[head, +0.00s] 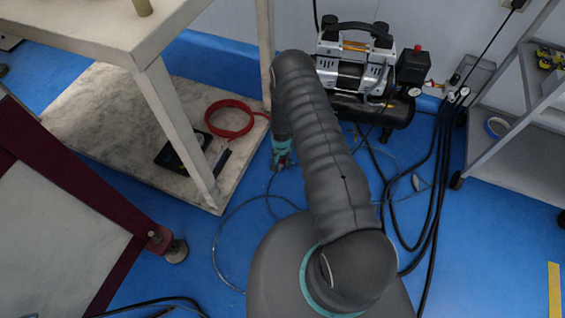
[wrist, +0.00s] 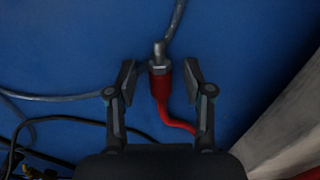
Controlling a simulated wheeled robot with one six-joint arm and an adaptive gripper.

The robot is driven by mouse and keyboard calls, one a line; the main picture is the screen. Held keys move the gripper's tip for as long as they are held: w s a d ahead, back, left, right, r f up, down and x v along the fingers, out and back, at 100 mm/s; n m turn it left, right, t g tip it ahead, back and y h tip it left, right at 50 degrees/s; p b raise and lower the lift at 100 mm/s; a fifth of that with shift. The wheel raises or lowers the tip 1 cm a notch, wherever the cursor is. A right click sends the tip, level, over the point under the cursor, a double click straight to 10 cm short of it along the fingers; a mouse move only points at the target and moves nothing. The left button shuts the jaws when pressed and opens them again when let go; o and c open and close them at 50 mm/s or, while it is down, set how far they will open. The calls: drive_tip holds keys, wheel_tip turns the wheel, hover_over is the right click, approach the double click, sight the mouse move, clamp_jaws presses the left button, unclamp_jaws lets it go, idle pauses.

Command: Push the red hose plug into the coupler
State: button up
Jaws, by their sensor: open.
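In the wrist view the red hose plug (wrist: 160,88) stands between the two fingers of my gripper (wrist: 160,84), with its red hose curving down to the right. My gripper is open, and gaps show between the plug and both fingers. The metal coupler (wrist: 159,52) sits in line at the plug's upper end, on a grey-blue hose (wrist: 177,17). I cannot tell how deep the plug sits in it. In the head view my gripper (head: 282,160) is low over the blue floor beside the table; the plug and coupler are too small or hidden there.
A red hose coil (head: 208,119) lies on the table's lower shelf (head: 95,120), near a dark device (head: 178,150). An air compressor (head: 352,65) stands behind my arm. Black hoses (head: 435,200) cross the floor at right. A grey rack (head: 510,150) stands far right.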

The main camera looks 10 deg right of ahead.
sight(282, 163)
clamp_jaws()
drive_tip(key=shift+r, duration=0.1)
idle(0.4)
drive_tip(key=shift+w+r, duration=0.1)
drive_tip(key=shift+r, duration=0.5)
wheel_tip(282, 163, up, 2)
drive_tip(key=shift+r, duration=0.25)
drive_tip(key=s+d+r, duration=0.7)
drive_tip(key=d, duration=0.2)
drive_tip(key=shift+d, duration=0.15)
drive_tip(key=shift+r, duration=0.1)
